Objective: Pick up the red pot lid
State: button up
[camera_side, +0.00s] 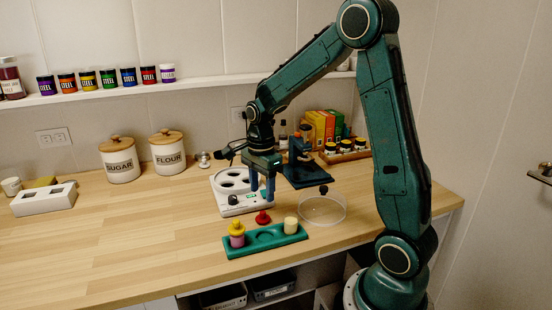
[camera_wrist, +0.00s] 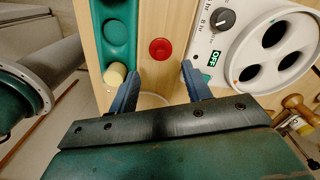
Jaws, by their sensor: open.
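The small red pot lid (camera_side: 263,217) lies on the wooden counter between the green tray and the white appliance. In the wrist view the red lid (camera_wrist: 161,50) is round, with a raised knob at its middle, and lies just beyond my fingertips, between them sideways. My gripper (camera_side: 264,196) points down above the counter near the lid. In the wrist view my gripper (camera_wrist: 160,72) shows two blue fingers spread apart with nothing between them.
A green tray (camera_side: 265,240) holds a yellow-topped purple piece (camera_side: 237,234) and a cream cylinder (camera_side: 291,225). A white appliance (camera_side: 229,206) with round openings stands behind the lid. A clear round dish (camera_side: 335,216) is to the right. The counter's left is largely clear.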

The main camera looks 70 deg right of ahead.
aim_at(263, 212)
jog(key=shift+f, duration=1.15)
jog(key=shift+f, duration=0.1)
jog(key=shift+d+f, duration=0.1)
jog(key=shift+f, duration=2.4)
jog(key=c, duration=0.8)
